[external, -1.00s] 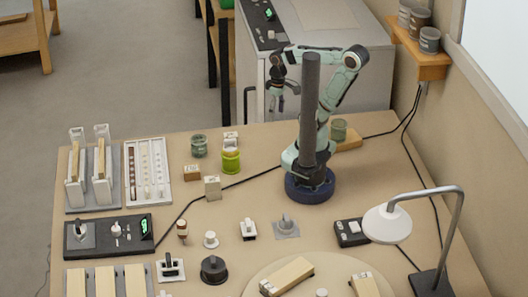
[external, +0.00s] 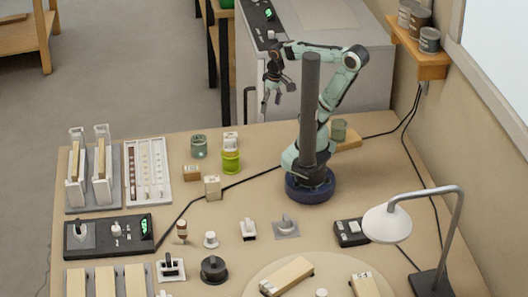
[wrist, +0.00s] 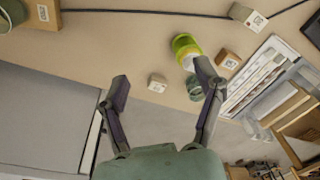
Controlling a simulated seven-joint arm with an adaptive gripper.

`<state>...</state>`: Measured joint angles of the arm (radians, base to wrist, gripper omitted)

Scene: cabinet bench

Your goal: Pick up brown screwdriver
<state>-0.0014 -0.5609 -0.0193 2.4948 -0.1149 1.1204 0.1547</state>
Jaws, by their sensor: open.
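I cannot make out a brown screwdriver for certain. A white tray (external: 167,197) at the back left holds several thin items, some brown. It also shows at the right of the wrist view (wrist: 266,82). My gripper (external: 272,101) is raised beyond the bench's back edge, in front of the grey cabinet. In the wrist view my gripper (wrist: 161,70) is open, with nothing between its fingers.
A yellow-green jar (external: 231,162), a dark green jar (external: 199,146) and small labelled blocks (external: 212,187) stand at the bench's back middle. A white lamp (external: 388,224) stands at right. A black cable crosses the bench.

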